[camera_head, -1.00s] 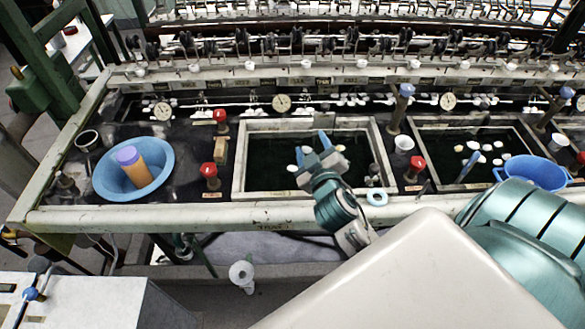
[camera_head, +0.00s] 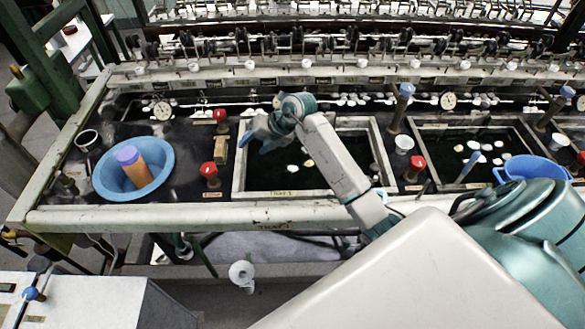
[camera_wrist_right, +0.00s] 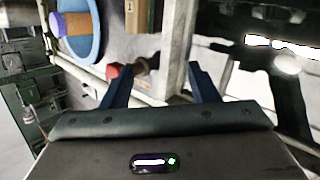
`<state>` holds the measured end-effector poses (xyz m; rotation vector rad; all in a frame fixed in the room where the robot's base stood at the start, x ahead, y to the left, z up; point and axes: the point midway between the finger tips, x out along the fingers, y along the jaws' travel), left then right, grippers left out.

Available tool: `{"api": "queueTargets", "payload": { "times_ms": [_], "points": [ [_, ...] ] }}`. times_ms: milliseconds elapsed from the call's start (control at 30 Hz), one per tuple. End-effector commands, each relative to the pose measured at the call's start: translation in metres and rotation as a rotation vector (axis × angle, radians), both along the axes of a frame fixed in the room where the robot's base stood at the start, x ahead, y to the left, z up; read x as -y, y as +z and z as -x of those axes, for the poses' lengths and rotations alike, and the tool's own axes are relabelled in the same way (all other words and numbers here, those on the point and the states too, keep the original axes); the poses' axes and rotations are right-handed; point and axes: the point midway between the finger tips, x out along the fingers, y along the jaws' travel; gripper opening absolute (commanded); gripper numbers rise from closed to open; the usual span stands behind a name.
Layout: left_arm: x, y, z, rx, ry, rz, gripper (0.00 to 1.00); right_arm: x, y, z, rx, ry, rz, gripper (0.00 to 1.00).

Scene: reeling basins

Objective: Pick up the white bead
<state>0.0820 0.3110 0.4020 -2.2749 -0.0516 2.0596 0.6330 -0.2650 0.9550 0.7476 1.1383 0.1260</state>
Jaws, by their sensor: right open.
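Two small pale pieces float in the dark middle basin in the head view: a cream one (camera_head: 308,163) and a whiter one (camera_head: 292,168). I cannot tell for sure which is the white bead. My right gripper (camera_head: 257,138) is open and empty over the left rim of the middle basin (camera_head: 238,178), up and left of both pieces. In the right wrist view the spread blue fingers (camera_wrist_right: 158,76) have only the basin's edge and the deck between them. My left gripper is not in view.
A blue bowl (camera_head: 165,180) with an orange cylinder (camera_head: 138,172) stands at left. A red-topped knob (camera_head: 208,170) and a wooden block (camera_head: 220,150) are beside the basin's left rim. A right basin (camera_head: 436,180) holds several pale pieces, with a blue tub (camera_head: 536,175) beside it.

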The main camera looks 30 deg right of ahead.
Motion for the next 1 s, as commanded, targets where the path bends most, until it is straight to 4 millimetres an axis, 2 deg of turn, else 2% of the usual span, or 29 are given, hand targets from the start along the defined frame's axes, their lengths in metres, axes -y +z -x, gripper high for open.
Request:
{"api": "queueTargets", "payload": {
  "times_ms": [33,100,200,333,467,767,900,1000],
  "points": [
    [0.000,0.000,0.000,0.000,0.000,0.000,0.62,0.019,-0.005,0.000,-0.082,-0.020,0.082,0.54],
    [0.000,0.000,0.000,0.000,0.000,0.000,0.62,0.046,-0.010,0.006,-0.206,-0.057,0.188,0.54],
    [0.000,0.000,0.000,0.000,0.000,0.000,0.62,0.077,-0.011,0.016,-0.351,-0.117,0.301,0.54],
    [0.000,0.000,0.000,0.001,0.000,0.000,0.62,0.099,-0.007,0.027,-0.467,-0.174,0.383,0.54],
    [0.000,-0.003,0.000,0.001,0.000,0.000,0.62,0.106,-0.008,0.031,-0.507,-0.194,0.409,0.54],
    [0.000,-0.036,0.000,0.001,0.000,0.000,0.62,0.105,-0.041,0.031,-0.506,-0.194,0.409,0.54],
    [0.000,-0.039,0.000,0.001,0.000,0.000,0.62,0.104,-0.059,0.031,-0.508,-0.193,0.408,0.54],
    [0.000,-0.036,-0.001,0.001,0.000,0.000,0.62,0.103,-0.064,0.032,-0.508,-0.192,0.407,0.54]
  ]
}}
